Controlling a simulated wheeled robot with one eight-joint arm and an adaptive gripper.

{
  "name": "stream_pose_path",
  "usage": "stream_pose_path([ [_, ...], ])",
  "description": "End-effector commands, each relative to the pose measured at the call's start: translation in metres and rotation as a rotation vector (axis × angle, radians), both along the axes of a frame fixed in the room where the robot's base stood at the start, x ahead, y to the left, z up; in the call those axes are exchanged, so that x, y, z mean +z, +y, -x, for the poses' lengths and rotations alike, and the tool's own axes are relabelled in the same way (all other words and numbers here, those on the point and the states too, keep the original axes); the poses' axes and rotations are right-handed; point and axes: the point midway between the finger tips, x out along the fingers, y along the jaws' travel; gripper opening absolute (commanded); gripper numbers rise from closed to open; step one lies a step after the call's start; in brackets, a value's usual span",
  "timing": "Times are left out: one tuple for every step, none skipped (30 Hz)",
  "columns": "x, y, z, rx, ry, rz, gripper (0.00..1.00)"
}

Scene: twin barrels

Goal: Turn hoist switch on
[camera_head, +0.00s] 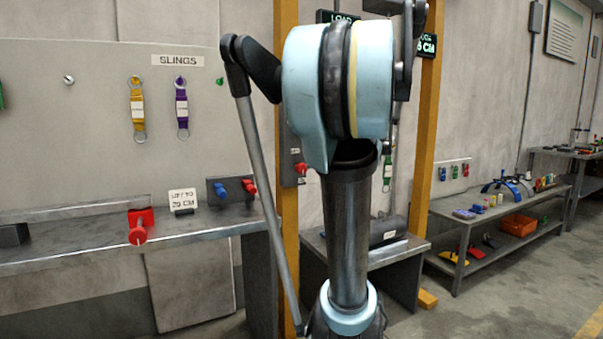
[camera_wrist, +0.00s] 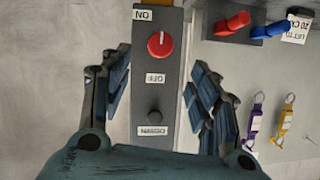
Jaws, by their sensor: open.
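In the wrist view, which is upside down, a grey switch panel (camera_wrist: 144,95) carries a red round knob (camera_wrist: 160,45) between labels reading ON and OFF. A white mark on the knob lies on its ON side in the picture. My gripper (camera_wrist: 160,75) is open, with one finger on each side of the panel, apart from the knob. In the head view, part of the panel (camera_head: 292,145) and a red knob (camera_head: 301,168) show beside my arm. My gripper is hidden there.
A yellow post (camera_head: 285,235) stands at the panel and another (camera_head: 428,120) to the right. A workbench (camera_head: 190,235) holds a red clamp-like part (camera_head: 140,226) and a lift sign (camera_head: 182,199). Yellow (camera_head: 137,109) and purple (camera_head: 182,107) slings hang on the wall board.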

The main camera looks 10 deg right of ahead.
Motion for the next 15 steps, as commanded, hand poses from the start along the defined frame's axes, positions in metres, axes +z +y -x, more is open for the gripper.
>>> stream_pose_path([
  [-0.003,0.004,-0.007,0.002,0.0,0.0,0.56],
  [-0.004,0.006,-0.011,0.003,-0.001,0.0,0.56],
  [-0.007,0.008,-0.015,0.003,-0.001,0.0,0.56],
  [-0.008,0.009,-0.019,0.003,-0.001,0.001,0.56],
  [-0.01,0.011,-0.022,0.003,0.0,0.001,0.56],
  [-0.012,0.013,-0.027,0.002,0.001,0.0,0.56],
  [-0.014,0.014,-0.031,0.002,0.001,0.0,0.56],
  [-0.015,0.016,-0.034,0.003,-0.001,0.001,0.56],
  [-0.017,0.018,-0.039,0.003,-0.001,0.001,0.56],
  [-0.019,0.019,-0.042,0.002,0.0,0.0,0.56],
  [-0.02,0.02,-0.046,0.002,0.001,0.0,0.56],
  [-0.022,0.023,-0.05,0.002,0.001,0.0,0.56],
  [-0.024,0.024,-0.053,0.003,0.0,0.001,0.56],
  [-0.025,0.025,-0.057,0.002,0.0,0.002,0.56],
  [-0.027,0.027,-0.061,0.003,0.0,0.001,0.56],
])
